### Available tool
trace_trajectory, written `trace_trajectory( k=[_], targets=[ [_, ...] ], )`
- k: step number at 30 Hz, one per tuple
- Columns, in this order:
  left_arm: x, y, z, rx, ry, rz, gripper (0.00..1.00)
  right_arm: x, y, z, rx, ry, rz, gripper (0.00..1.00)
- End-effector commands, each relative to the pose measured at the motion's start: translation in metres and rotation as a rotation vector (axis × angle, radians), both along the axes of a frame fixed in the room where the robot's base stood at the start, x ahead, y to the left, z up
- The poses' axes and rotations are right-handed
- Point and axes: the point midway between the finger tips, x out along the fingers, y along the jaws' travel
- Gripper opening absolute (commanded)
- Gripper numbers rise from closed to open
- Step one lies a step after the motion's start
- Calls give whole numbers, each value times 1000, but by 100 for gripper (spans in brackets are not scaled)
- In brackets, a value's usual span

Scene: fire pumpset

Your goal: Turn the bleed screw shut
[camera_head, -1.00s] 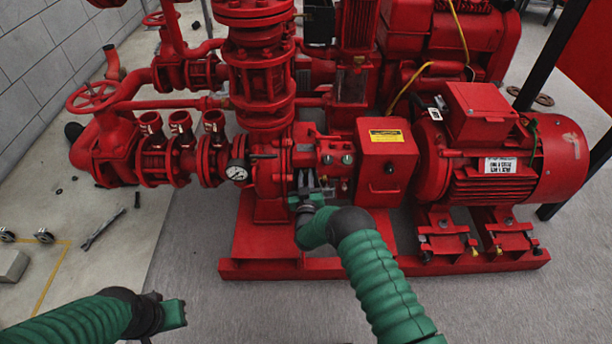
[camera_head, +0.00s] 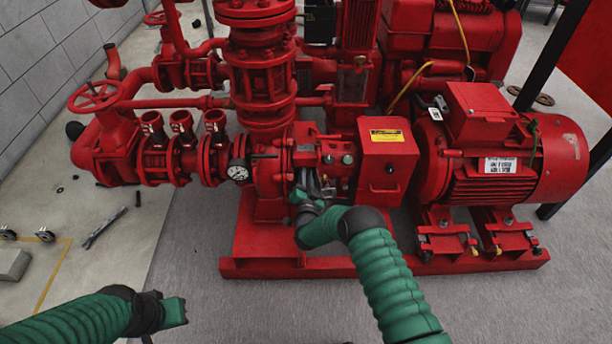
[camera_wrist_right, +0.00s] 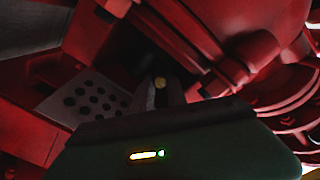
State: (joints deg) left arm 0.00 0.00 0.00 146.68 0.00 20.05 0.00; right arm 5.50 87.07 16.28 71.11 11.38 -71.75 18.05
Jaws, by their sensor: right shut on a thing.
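The bleed screw (camera_wrist_right: 160,83) shows as a small brass-coloured round end at the tips of my right gripper's fingers in the wrist view. My right gripper (camera_wrist_right: 162,94) is shut on it, against the red pump. In the head view my right gripper (camera_head: 314,184) reaches into the recess of the pump (camera_head: 272,185), left of the red box with the yellow label. The screw itself is too small and covered to make out there.
A pressure gauge (camera_head: 238,171) sits just left of the right gripper. The red box (camera_head: 386,165) and motor (camera_head: 510,160) stand to its right. A red base frame (camera_head: 400,264) runs below. A wrench (camera_head: 102,228) lies on the floor at left. The front floor is clear.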

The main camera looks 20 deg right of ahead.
Motion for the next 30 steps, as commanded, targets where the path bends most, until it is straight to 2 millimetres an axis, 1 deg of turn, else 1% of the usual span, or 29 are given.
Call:
trace_trajectory(
  k=[1, 9, 24, 25, 27, 30],
  targets=[
    [0, 0, 0, 0, 0, 0, 0, -2, 1, -3, 24, -1, 1, 0],
    [0, 0, 0, 0, 0, 0, 0, -2, 0, -4, 112, -25, 0, 0],
    [0, 0, 0, 0, 0, 0, 0, -2, -1, -5, 131, -30, -3, 0],
    [0, 0, 0, 0, 0, 0, 0, -2, -1, -4, 131, -30, -3, 19],
    [0, 0, 0, 0, 0, 0, 0, -2, -1, -4, 130, -29, -3, 27],
    [0, 0, 0, 0, 0, 0, 0, -2, -1, -3, 130, -31, -3, 27]
  ],
)
